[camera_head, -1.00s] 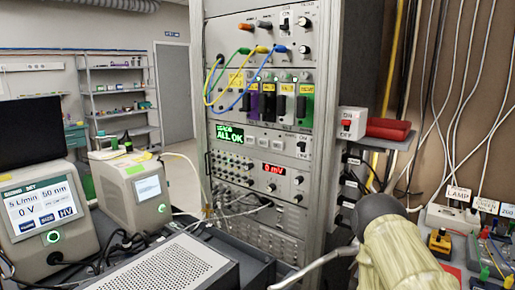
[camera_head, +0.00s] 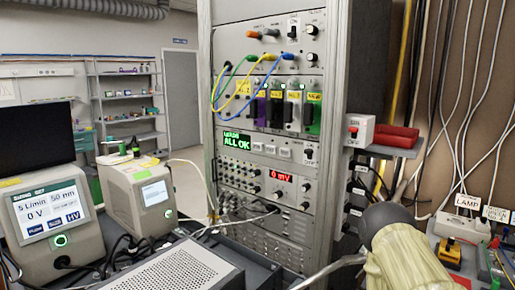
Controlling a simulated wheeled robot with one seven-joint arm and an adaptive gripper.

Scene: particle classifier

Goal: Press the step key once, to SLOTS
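The instrument rack (camera_head: 207,120) stands in the middle of the view. Its small green display (camera_head: 239,145) reads ALL OK on the lower line; the upper line looks like LEADS. A row of small pale keys (camera_head: 284,152) sits right of that display; their labels are too small to read, so I cannot tell which is the step key. A red display (camera_head: 281,176) below reads 0 mV. My gripper is not in view.
A classifier unit (camera_head: 92,236) and a smaller box (camera_head: 128,184) stand at the left. A vented metal box (camera_head: 170,272) fills the lower front. A pale ribbed sleeve with a dark round end (camera_head: 400,255) is at lower right. Yellow and blue cables loop across the rack's upper panels.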

